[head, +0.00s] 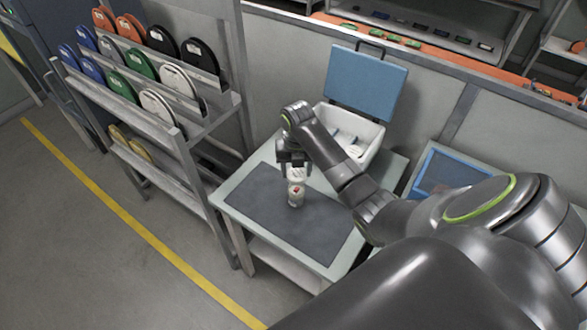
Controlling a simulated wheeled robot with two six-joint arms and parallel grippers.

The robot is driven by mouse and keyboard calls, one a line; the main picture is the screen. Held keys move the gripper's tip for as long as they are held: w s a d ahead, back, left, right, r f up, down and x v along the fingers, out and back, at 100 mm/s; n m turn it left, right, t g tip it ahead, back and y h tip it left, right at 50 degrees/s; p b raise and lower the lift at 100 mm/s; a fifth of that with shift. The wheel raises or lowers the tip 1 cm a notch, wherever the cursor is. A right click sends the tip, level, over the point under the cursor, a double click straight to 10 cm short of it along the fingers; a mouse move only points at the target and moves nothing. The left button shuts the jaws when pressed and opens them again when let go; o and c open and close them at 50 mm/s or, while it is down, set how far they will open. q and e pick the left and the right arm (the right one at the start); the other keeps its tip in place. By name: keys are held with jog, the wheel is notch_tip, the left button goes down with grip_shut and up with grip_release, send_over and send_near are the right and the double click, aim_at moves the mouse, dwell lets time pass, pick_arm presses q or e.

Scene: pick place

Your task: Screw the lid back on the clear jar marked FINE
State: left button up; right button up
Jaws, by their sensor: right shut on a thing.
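The clear jar (296,196) stands upright on the dark grey mat of the table, with something reddish showing inside. Its marking is too small to read. My right gripper (294,168) points down directly over the jar, shut on a small white piece that looks like the lid (297,173). The lid is at the jar's mouth; I cannot tell whether it touches or is threaded. The fingers partly hide it. My left gripper is not in view.
The dark mat (262,205) is clear around the jar. A white bin (376,140) with pale items stands behind, below a blue panel (366,80). A blue-framed tray (446,170) is at the right. A rack (190,125) of coloured discs stands close on the left.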

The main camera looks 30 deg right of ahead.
aim_at(297, 173)
jog(key=shift+f+b, duration=1.85)
jog(key=shift+b, duration=0.2)
jog(key=shift+f, duration=0.65)
jog(key=shift+r+p, duration=0.1)
jog(key=shift+p, duration=0.2)
jog(key=shift+f, duration=0.25)
jog(key=shift+p, duration=0.55)
jog(key=shift+f, duration=0.55)
dwell(0.6)
